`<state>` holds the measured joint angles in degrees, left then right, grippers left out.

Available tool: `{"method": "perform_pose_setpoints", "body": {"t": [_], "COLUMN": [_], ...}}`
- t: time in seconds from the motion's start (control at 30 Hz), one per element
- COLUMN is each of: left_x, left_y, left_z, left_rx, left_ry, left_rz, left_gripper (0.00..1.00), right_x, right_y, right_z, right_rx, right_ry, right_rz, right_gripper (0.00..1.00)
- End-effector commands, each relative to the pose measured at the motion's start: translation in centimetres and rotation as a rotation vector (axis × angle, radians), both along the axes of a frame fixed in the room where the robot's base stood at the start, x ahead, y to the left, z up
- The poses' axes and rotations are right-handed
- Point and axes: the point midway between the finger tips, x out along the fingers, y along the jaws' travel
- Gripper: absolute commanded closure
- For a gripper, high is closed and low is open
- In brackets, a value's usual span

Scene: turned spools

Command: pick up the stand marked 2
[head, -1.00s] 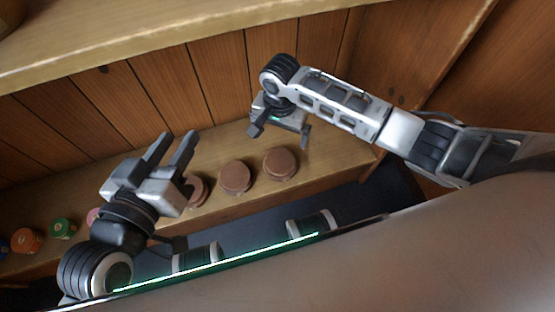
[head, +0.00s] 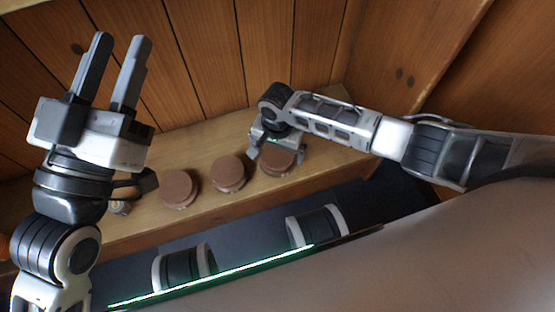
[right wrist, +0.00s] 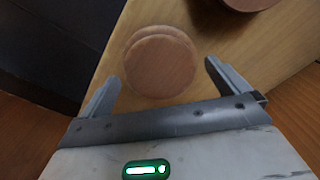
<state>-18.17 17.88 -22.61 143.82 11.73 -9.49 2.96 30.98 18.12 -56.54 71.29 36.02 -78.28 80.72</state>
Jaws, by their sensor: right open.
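Three brown round-topped spool stands, left (head: 180,189), middle (head: 228,173) and right (head: 278,162), stand in a row on a wooden shelf. I can read no number on any of them. My right gripper (head: 276,154) is open over the right stand, one finger to each side of it. In the right wrist view this stand (right wrist: 160,64) lies just ahead of and between the open fingertips (right wrist: 162,72), apart from both. A second brown stand (right wrist: 248,3) is cut off at the top edge. My left gripper (head: 120,42) is open and empty, raised at the left.
The wooden shelf (head: 225,204) ends at a front edge above a dark gap. A plank wall (head: 210,60) rises behind, and a wooden side panel (head: 440,60) closes the right. A small pale object (head: 120,208) is partly hidden by my left wrist.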

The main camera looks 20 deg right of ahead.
Motion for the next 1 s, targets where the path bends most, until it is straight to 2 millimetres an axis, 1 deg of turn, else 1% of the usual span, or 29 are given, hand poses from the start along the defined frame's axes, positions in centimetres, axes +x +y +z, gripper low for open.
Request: {"method": "perform_pose_setpoints", "body": {"t": [0.03, 0.1, 0.2, 0.3, 0.47, 0.5, 0.57, 0.6, 0.63, 1.0], "left_x": [-0.1, -0.4, -0.7, -0.9, -0.9, -0.9, -0.9, -0.9, -0.9, -0.9], "left_y": [0.0, 0.0, -0.1, -0.1, -0.1, -0.1, -0.1, -0.1, -0.1, -0.1], "left_z": [0.4, 1.5, 2.5, 3.0, 3.1, 3.1, 3.1, 3.1, 3.1, 3.3], "left_rx": [0.021, 0.041, 0.060, 0.067, 0.067, 0.066, 0.066, 0.065, 0.065, 0.063], "left_ry": [-0.085, -0.178, -0.267, -0.300, -0.300, -0.299, -0.298, -0.298, -0.298, -0.288], "left_rz": [0.005, 0.013, 0.020, 0.023, 0.023, 0.022, 0.023, 0.023, 0.023, 0.020], "left_gripper": [0.64, 0.64, 0.64, 0.64, 0.64, 0.64, 0.64, 0.64, 0.64, 0.64], "right_x": [0.0, -0.1, -0.1, -0.1, -0.1, -0.1, -0.1, -0.1, -0.1, 0.0], "right_y": [0.0, 0.0, 0.0, 0.0, 0.0, 0.0, 0.0, 0.0, 0.0, 0.1], "right_z": [-1.2, -2.0, -2.5, -2.6, -2.5, -2.5, -2.5, -2.5, -2.5, -2.2], "right_rx": [-0.001, 0.000, 0.001, 0.001, 0.001, 0.001, 0.001, 0.001, 0.001, 0.001], "right_ry": [0.000, 0.001, 0.001, 0.001, 0.001, 0.001, 0.001, 0.001, 0.001, 0.000], "right_rz": [0.000, -0.001, -0.001, 0.000, 0.000, 0.000, 0.000, 0.000, 0.000, 0.000], "right_gripper": [0.00, 0.00, 0.00, 0.00, 0.00, 0.03, 0.19, 0.31, 0.38, 0.38]}}
